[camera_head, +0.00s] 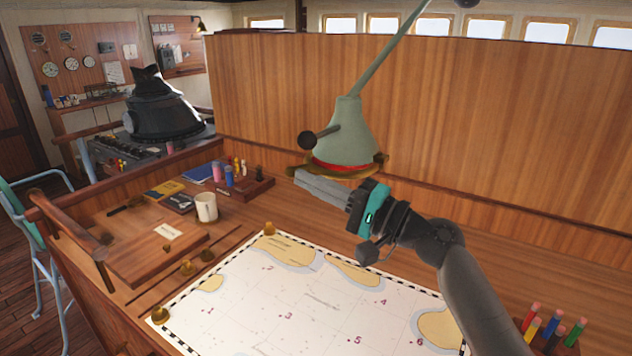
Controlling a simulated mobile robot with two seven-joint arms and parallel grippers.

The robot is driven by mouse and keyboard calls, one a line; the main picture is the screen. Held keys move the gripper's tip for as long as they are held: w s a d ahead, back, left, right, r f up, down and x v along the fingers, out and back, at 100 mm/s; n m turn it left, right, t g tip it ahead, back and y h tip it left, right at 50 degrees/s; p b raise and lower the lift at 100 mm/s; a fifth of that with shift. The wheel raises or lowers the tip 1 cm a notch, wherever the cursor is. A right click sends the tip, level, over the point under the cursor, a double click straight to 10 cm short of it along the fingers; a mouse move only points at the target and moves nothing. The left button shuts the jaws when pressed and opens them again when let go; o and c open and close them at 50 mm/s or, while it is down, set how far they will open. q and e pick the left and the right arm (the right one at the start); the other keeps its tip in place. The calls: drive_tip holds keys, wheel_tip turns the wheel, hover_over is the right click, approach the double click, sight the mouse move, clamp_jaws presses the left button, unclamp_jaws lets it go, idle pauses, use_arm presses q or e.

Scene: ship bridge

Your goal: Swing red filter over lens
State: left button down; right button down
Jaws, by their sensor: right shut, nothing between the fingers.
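A grey-green conical lamp (346,132) hangs over the chart table on a slanted arm, with a dark knob (306,140) on its left side. A red band, the red filter (326,164), shows at the lamp's lower rim, with a brass ring (368,172) around it. The lens is hidden on the underside. My right gripper (298,178) reaches in from the lower right. Its fingers are shut and empty, with the tips just below the left part of the brass ring; I cannot tell whether they touch it. My left gripper is out of view.
A chart (300,310) with brass weights (160,315) covers the table. A white mug (206,207), a wooden board (155,255) and small desk items stand at left. Coloured pencils (552,325) stand at lower right. A wooden partition (480,130) rises behind the lamp.

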sight(306, 169)
drive_tip(key=w, duration=0.1)
drive_tip(key=w+m+t+h, duration=0.1)
drive_tip(key=w+t+b, duration=0.1)
drive_tip(key=shift+w+a+h, duration=0.3)
drive_tip(key=shift+w, duration=0.4)
drive_tip(key=shift+s+f, duration=0.1)
drive_tip(key=shift+s, duration=0.05)
